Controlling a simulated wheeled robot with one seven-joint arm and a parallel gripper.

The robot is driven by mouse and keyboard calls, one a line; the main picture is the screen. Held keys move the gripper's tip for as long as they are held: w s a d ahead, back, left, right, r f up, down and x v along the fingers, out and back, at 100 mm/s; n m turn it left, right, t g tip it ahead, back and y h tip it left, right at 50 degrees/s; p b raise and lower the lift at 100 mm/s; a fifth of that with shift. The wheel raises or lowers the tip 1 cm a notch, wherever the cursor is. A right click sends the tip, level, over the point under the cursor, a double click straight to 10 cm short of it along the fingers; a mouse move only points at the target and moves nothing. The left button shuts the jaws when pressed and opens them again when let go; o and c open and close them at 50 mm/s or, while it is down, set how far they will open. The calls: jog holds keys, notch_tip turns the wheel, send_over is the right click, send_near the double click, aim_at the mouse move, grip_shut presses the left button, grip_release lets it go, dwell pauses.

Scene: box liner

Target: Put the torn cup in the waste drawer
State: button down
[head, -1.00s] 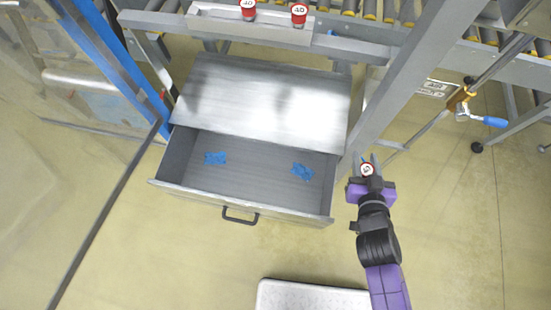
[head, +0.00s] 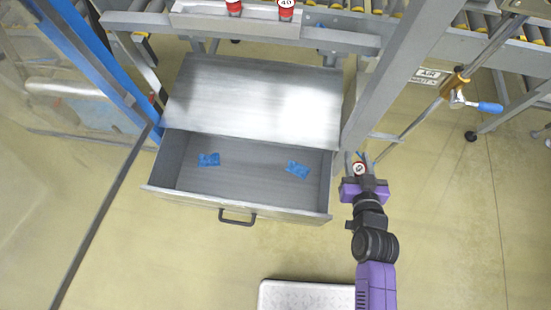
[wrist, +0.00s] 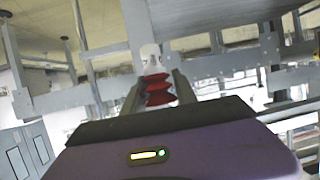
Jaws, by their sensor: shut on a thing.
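My gripper (head: 360,163) is to the right of the open waste drawer and is shut on the torn cup (head: 359,169). In the wrist view the cup (wrist: 157,88) is red with a pleated body and a pale top part, held between the two fingers. Any tear is too small to make out. The waste drawer (head: 238,214) is pulled out below a grey metal cabinet top, with a black handle on its front. Two blue crumpled pieces (head: 208,160) lie apart on its floor. The cup is outside the drawer, just past its right side wall.
A grey upright post (head: 385,80) rises right behind my gripper. Two red cups (head: 286,10) stand on a ledge at the back. A blue-handled clamp (head: 488,107) is at the right. A pale platform (head: 300,295) lies at the front. Open floor is on the right.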

jog(key=shift+w+d+r, duration=0.1)
jog(key=shift+w+r, duration=0.15)
jog(key=shift+r, duration=0.1)
jog(key=shift+w+r, duration=0.1)
